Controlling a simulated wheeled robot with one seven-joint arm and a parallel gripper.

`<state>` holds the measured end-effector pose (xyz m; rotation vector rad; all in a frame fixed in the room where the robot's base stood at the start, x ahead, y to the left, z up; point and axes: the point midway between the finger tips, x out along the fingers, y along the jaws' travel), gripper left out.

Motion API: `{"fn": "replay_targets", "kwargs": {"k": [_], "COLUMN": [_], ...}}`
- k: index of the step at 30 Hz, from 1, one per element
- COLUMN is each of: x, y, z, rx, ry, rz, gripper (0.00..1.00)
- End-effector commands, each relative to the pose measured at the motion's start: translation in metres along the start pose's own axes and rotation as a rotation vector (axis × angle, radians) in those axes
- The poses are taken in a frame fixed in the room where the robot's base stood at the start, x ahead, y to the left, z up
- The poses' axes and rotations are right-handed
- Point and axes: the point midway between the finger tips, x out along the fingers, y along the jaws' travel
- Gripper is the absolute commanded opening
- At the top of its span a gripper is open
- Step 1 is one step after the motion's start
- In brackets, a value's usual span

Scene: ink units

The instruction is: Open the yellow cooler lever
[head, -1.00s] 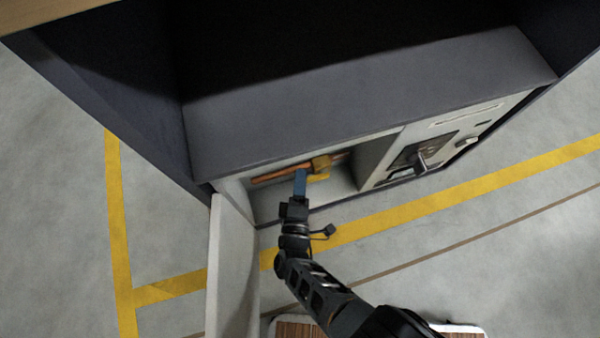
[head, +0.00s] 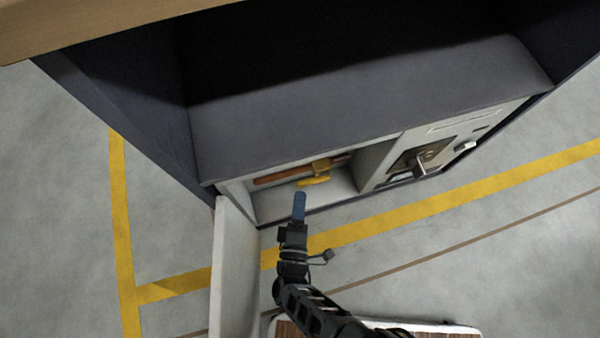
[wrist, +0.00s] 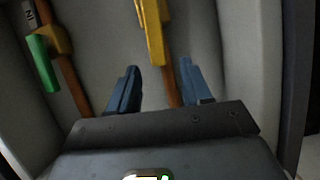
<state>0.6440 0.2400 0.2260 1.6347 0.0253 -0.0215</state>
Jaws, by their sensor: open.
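The yellow lever (head: 314,181) is on a copper pipe (head: 275,178) inside the open compartment of the dark cabinet. In the wrist view the yellow lever (wrist: 154,35) runs roughly along its pipe (wrist: 172,85), with its near end just beyond and between my fingertips. My gripper (head: 299,197) is at the compartment's front, below the lever in the head view, with blue fingers. In the wrist view my gripper (wrist: 158,66) is open and empty, its fingers apart from the lever. A green lever (wrist: 43,62) on a second pipe is at the left of the wrist view.
The compartment's pale door (head: 232,265) stands open left of my arm. A panel with a dark recess and handle (head: 422,163) is to the right.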

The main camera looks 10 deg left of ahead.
Motion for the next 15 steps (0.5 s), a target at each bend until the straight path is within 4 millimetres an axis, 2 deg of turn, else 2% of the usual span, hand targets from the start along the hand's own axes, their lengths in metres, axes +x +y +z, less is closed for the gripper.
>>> {"fn": "replay_targets", "kwargs": {"k": [6,15], "x": [-0.018,-0.021], "y": [0.000,-0.001], "z": [0.000,0.000], "rx": [-0.001,0.000], "ry": [0.002,0.001], "rz": [-0.001,0.000], "gripper": [0.49,0.49]}}
